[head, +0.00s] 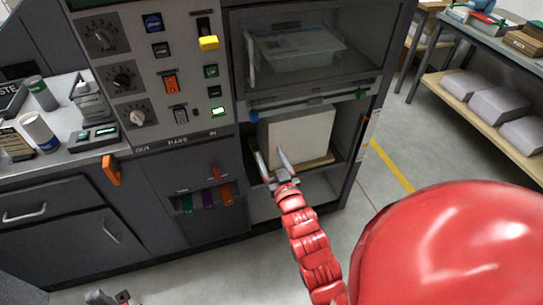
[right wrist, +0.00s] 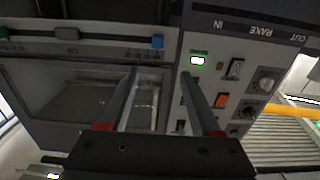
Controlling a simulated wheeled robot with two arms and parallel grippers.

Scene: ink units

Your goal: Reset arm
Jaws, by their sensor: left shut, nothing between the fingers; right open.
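My right gripper (head: 270,160) is open in the head view, in front of the lower open bay of the grey machine (head: 350,215). A white block (head: 300,132) stands in that bay just behind the fingertips; whether they touch it I cannot tell. In the right wrist view, the right gripper (right wrist: 158,75) has its two fingers apart with nothing held between them, facing the machine's window and control panel, which appear upside down. My left gripper (head: 98,296) shows only partly at the bottom left edge of the head view, low and away from the machine, shut and empty.
A control panel (head: 165,75) with knobs and switches is left of a glass-fronted chamber (head: 305,50). An orange handle (head: 111,170) sticks out at the left. A counter (head: 60,165) holds cups and a small device. A shelf rack (head: 480,100) stands at right, beyond clear floor.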

